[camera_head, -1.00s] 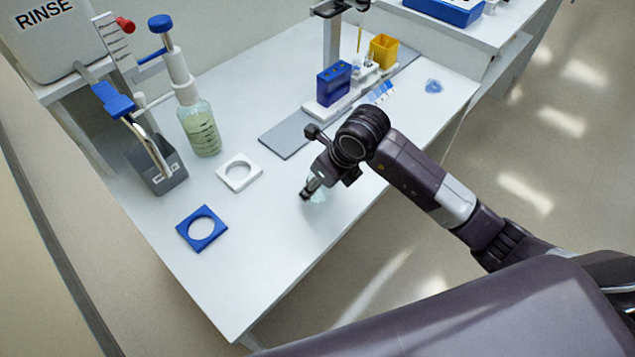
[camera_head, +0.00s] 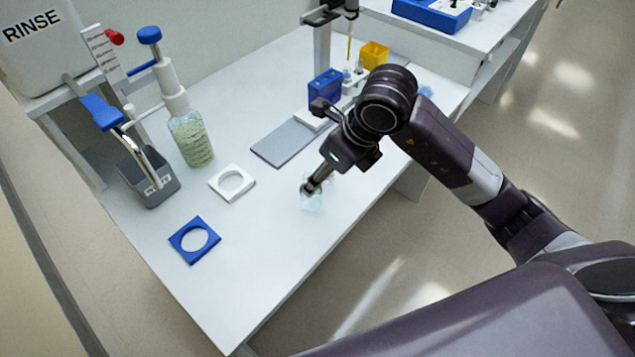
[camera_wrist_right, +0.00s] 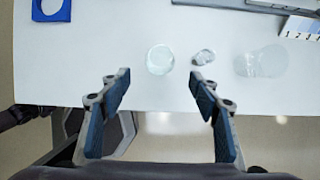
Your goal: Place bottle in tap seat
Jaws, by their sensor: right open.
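A clear bottle with pale green liquid and a graduated scale (camera_head: 191,143) stands upright below a white pump head with a blue cap. A white square seat with a round hole (camera_head: 228,197) lies empty beside it. My right gripper (camera_head: 308,189) points down over the table by a small clear object. In the right wrist view its fingers (camera_wrist_right: 160,92) are apart, with clear glass pieces (camera_wrist_right: 160,59) beyond them. My left gripper is out of view.
A RINSE tank (camera_head: 38,62) with a blue-handled tap (camera_head: 101,112) stands at left, above a grey bin (camera_head: 160,186). A grey mat (camera_head: 290,143), blue rack (camera_head: 324,86) and yellow box (camera_head: 374,54) lie farther back. The table's near front is clear.

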